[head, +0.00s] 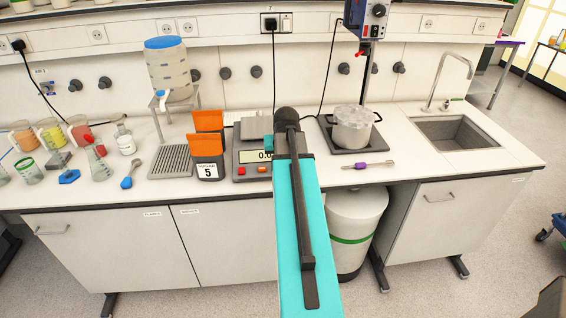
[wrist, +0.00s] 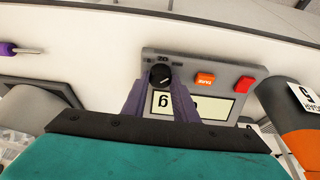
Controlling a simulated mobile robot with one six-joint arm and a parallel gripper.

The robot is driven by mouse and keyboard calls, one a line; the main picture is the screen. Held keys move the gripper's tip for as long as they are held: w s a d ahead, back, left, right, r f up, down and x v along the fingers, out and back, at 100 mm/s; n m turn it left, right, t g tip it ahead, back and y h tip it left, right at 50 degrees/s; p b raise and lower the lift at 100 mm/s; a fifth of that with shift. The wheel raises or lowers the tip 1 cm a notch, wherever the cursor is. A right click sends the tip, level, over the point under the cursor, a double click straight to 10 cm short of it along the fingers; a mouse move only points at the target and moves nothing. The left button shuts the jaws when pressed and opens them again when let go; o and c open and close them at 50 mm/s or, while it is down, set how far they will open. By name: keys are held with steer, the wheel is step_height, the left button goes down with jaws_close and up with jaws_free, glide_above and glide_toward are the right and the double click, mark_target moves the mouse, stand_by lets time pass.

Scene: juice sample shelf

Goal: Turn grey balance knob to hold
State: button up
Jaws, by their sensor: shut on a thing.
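The balance (head: 250,170) stands on the bench, grey with a lit display, in the head view; my arm covers its right part. In the wrist view its front panel (wrist: 193,62) appears turned around, with a dark round knob (wrist: 160,71) bearing a pale pointer mark. The small lettering around the knob is too small to read surely. My gripper (wrist: 160,82) has its two purple fingers on either side of the knob, shut on it. The fingers partly cover the display (wrist: 218,107). In the head view my fingers and the knob are hidden behind my arm.
An orange button (wrist: 205,79) and a red button (wrist: 243,84) sit beside the knob. An orange container labelled sugar (head: 209,150) stands left of the balance. A pot (head: 352,127) on a hotplate and a purple-handled tool (head: 370,165) lie to the right.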

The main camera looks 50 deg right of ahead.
steer(key=o, duration=0.8)
steer(key=shift+r, duration=0.1)
steer(key=shift+b+v, duration=1.4)
steer(key=shift+v, duration=5.45)
